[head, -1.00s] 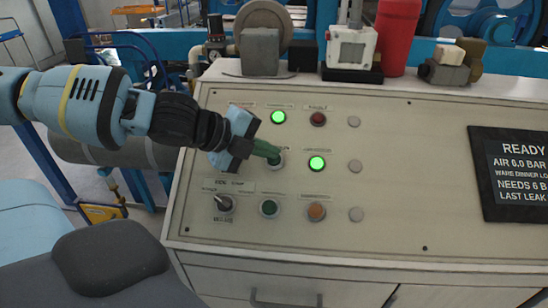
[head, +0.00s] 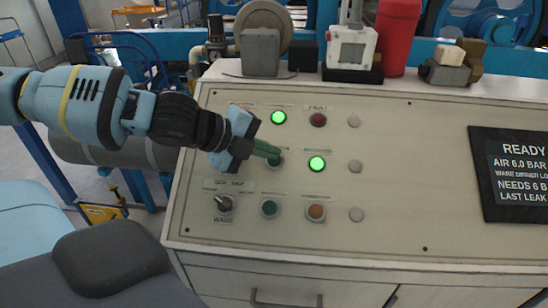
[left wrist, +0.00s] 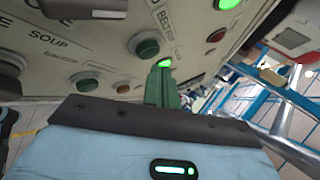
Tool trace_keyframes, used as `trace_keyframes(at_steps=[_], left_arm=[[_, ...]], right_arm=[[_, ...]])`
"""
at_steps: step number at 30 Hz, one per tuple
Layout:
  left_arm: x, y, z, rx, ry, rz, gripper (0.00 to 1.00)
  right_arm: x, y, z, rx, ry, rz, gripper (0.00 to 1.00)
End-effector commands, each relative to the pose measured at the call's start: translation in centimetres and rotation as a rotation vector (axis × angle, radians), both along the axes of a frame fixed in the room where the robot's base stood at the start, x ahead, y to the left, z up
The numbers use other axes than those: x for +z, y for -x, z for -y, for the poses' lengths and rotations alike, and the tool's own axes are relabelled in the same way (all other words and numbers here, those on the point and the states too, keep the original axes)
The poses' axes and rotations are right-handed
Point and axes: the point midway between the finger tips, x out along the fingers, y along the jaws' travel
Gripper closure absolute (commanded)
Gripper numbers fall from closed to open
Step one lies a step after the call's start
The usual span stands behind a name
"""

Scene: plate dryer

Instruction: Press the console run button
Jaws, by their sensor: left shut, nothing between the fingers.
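The sloped cream console panel (head: 400,215) carries rows of round buttons and a selector knob (head: 225,203). My left gripper (head: 268,150) is shut and empty, its green fingers pointing at the dark green middle-row button (head: 276,161). They partly overlap that button in the head view. In the left wrist view the dark green button (left wrist: 145,45) shows clear of the fingertips (left wrist: 160,72), so I cannot tell whether they touch it. A lit green button (head: 316,163) is to its right. The small labels are too blurred to tell which is the run button. My right gripper is not in view.
Another lit green button (head: 278,118) and a dark red button (head: 318,119) are in the top row. A green (head: 269,208) and an orange button (head: 316,211) are below. A black display (head: 512,172) reads READY. A red container (head: 397,38) stands on the console's back ledge.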

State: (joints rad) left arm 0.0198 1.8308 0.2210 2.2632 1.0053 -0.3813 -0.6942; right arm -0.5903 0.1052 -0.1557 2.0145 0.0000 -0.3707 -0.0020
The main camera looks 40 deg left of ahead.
Motion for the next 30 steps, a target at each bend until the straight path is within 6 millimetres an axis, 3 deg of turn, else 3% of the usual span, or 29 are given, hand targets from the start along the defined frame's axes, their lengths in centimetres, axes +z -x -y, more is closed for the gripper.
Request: trace_keyframes(at_steps=[30], left_arm=[[-0.77,-0.37,-0.23,0.000,0.000,0.000,1.00]], right_arm=[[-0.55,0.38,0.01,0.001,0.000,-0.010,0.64]])
